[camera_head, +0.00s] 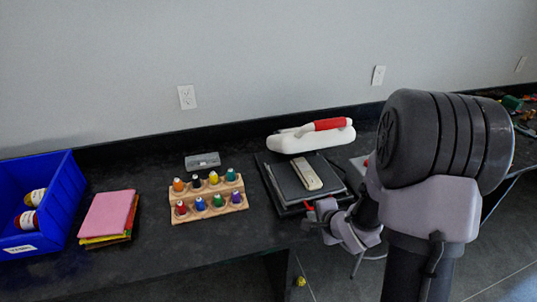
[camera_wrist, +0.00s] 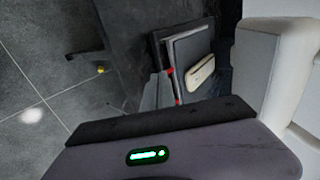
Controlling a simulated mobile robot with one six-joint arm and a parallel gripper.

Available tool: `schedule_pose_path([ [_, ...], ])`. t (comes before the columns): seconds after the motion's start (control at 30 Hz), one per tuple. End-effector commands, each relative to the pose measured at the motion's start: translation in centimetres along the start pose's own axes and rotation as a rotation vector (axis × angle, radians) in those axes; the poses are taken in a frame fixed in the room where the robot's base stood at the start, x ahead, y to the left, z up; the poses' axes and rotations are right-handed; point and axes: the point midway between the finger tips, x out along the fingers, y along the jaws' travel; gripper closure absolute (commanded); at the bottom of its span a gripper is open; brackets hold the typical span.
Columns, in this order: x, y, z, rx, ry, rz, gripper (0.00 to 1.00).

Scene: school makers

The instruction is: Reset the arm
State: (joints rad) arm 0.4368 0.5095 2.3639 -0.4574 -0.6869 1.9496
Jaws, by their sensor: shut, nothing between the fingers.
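My arm stands at the right in the head view, bent down toward the front edge of the black counter (camera_head: 150,235). My gripper (camera_head: 310,216) is shut and empty. It is beside the front right of a dark flat stack of folders or books (camera_head: 290,188); I cannot tell whether it touches it. A pale oblong object (camera_head: 306,174) lies on the stack. In the wrist view the stack (camera_wrist: 190,52) and the pale object (camera_wrist: 200,74) show near the top middle. My arm hides part of the counter.
A white red-handled tool (camera_head: 310,137) lies at the back. A yellow object (camera_head: 300,281) is on the floor.

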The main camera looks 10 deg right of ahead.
Motion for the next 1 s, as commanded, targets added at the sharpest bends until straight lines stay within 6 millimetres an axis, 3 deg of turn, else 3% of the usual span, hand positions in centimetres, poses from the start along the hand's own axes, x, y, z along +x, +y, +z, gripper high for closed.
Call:
schedule_pose_path([
  [0.07, -1.3, -1.4, -0.1, -0.069, 0.036, 0.009, 1.00],
  [0.13, -4.4, -3.6, -0.1, -0.200, 0.101, 0.041, 1.00],
  [0.23, -11.4, -6.0, 1.8, -0.435, 0.159, 0.131, 1.00],
  [0.33, -19.0, -5.5, 6.2, -0.654, 0.093, 0.214, 1.00],
  [0.4, -23.6, -3.9, 9.9, -0.796, -0.014, 0.234, 1.00],
  [0.5, -28.1, -1.6, 14.4, -0.951, -0.169, 0.216, 1.00],
  [0.6, -30.6, -0.1, 16.9, -1.040, -0.265, 0.187, 1.00],
  [0.67, -31.2, 0.4, 17.5, -1.066, -0.293, 0.178, 1.00],
  [1.0, -31.4, 0.5, 17.6, -1.073, -0.300, 0.178, 1.00],
])
